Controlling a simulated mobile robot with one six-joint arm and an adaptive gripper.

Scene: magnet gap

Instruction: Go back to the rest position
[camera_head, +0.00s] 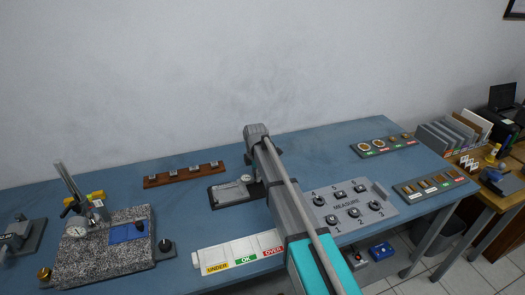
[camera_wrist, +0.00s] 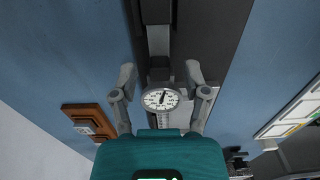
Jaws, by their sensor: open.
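My gripper (camera_wrist: 160,74) is open in the wrist view, its two fingers spread apart. A round white dial (camera_wrist: 160,99) shows between the fingers. The dial belongs to a gauge on a long dark base (camera_wrist: 213,60). I cannot tell whether a finger touches it. In the head view my arm reaches over the blue table (camera_head: 330,140) and hides the gripper. A grey gauge fixture with a small dial (camera_head: 230,191) stands just left of the arm.
A brown rack (camera_head: 184,180) lies behind the fixture. A granite plate (camera_head: 85,262) with a dial stand is at left. An UNDER/OK/OVER tray (camera_head: 232,250) is in front. The grey MEASURE board (camera_head: 352,217) is right of my arm.

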